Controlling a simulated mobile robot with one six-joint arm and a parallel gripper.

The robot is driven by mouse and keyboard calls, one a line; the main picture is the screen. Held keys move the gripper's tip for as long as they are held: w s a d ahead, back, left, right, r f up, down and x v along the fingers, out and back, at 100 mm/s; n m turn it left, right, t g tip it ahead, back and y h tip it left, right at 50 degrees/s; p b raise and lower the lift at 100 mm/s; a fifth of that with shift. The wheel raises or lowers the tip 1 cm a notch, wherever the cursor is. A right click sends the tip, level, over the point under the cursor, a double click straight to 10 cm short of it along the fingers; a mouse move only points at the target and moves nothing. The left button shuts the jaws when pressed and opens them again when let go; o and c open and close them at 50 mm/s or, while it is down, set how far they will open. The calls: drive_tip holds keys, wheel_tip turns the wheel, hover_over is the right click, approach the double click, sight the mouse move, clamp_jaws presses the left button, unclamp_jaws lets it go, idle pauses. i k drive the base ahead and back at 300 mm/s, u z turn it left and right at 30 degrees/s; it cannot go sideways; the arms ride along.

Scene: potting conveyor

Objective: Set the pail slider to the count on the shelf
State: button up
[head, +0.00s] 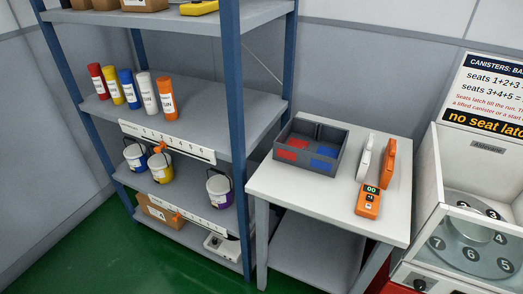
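Three pails stand on the middle shelf of the blue-posted rack: a blue-banded pail (135,155), a yellow pail (160,168) and a purple-banded pail (219,188) further right. A white numbered rail (205,225) runs along the front edge of the pails' shelf, with an orange slider (177,215) left of its middle. Its numbers are too small to read. A similar numbered rail (195,151) with its own orange slider (160,147) is on the edge of the shelf above. It partly overhangs the view of the pails. My gripper is not in view.
Several coloured canisters (147,95) stand on the upper shelf. Boxes and a white device (222,248) sit on the bottom shelf. Right of the rack, a white table (285,193) holds a grey divided bin (330,135) and an orange handheld device (369,202). Green floor lies clear in front.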

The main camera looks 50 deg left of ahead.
sight(174, 220)
drive_tip(key=u, duration=2.65)
